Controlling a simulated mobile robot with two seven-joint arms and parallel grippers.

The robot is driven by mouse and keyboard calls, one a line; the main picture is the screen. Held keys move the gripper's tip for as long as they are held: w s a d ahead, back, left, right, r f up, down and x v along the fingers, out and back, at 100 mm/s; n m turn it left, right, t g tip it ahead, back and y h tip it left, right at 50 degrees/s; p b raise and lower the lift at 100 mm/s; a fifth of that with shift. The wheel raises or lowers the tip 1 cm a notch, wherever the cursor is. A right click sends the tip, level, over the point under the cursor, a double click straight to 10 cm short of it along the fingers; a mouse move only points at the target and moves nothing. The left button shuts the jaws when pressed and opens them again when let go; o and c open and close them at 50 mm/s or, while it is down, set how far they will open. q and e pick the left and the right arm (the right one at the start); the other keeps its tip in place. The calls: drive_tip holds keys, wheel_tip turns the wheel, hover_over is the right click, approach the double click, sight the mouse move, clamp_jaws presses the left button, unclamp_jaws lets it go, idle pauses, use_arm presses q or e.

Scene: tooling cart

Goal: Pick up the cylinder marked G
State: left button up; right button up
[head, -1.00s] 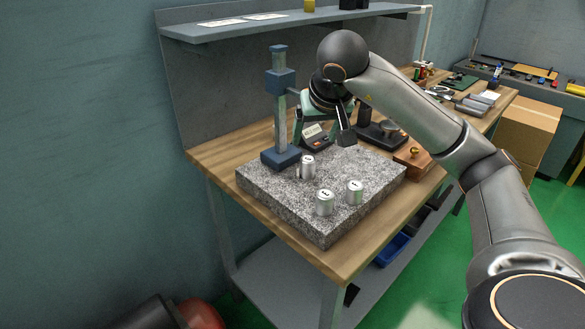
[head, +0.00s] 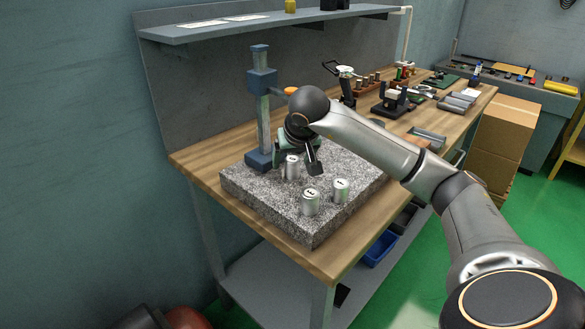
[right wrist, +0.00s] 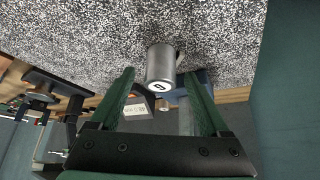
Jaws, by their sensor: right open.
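Three silver cylinders with dark marks on their tops stand upright on the speckled granite plate (head: 262,205): a back-left one (head: 292,168), a front one (head: 311,203) and a right one (head: 340,190). Their letters are too small to read in the head view. My right gripper (head: 316,168) is open and low over the plate, close beside the back-left cylinder. In the right wrist view, the open fingers (right wrist: 160,82) are empty, and one cylinder (right wrist: 161,62) appears between and beyond their tips. Its round mark looks like a G or an O; I cannot tell which. My left gripper is out of view.
A blue column stand (head: 262,110) rises at the plate's back-left corner, close to the gripper. Various tools and blocks lie on the wooden bench (head: 345,252) to the right. A grey shelf (head: 215,30) hangs above the back. The plate's front is clear.

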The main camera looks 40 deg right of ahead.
clamp_jaws()
idle(0.6)
